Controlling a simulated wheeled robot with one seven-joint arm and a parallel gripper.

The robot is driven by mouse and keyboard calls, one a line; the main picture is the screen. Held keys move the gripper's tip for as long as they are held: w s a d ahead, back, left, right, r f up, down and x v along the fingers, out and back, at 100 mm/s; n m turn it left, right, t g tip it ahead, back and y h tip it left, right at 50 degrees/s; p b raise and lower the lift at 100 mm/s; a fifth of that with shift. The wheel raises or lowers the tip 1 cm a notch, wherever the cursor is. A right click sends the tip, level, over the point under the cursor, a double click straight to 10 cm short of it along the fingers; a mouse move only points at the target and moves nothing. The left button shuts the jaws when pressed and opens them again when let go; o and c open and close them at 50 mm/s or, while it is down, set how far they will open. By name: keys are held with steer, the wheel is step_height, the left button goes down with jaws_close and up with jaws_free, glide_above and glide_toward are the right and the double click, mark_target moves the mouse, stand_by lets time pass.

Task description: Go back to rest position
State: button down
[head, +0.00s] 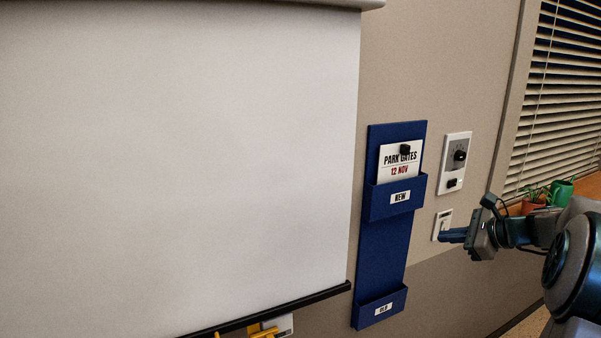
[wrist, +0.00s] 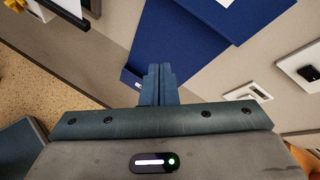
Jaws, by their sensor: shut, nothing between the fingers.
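My gripper (head: 447,237) is at the right in the head view, in front of the wall and just right of the blue wall holder (head: 383,250). Its fingers point left. In the wrist view its two fingers (wrist: 158,84) lie together, shut with nothing between them. The blue holder also shows beyond the fingers in the wrist view (wrist: 185,45). My gripper partly covers a small white switch plate (head: 437,224) in the head view. I cannot tell whether it touches the plate.
A card reading "PARK GATES 12 NOV" (head: 400,172) stands in the holder's NEW pocket (head: 395,198). The OLD pocket (head: 380,307) is below. A dial panel (head: 455,162) is on the wall. Potted plants (head: 533,205) stand behind my arm. A white screen (head: 180,160) fills the left.

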steer(key=s+a+f+n+g+h, duration=0.1)
steer(key=s+a+n+g+h, duration=0.15)
steer(key=s+a+n, duration=0.55)
steer(key=s+a+f+n+g+h, duration=0.1)
steer(key=s+a+f+n+g, duration=0.15)
steer(key=s+a, duration=0.6)
steer(key=s+a+f+n+h, duration=0.2)
steer(key=s+a+n, duration=0.1)
steer(key=s+n, duration=0.3)
steer(key=s+a+f+n+g+h, duration=0.1)
steer(key=s+a+f+n+h, duration=0.1)
steer(key=s+n, duration=0.4)
steer(key=shift+s+a, duration=0.25)
steer(key=shift+a, duration=0.15)
steer(key=shift+r, duration=0.1)
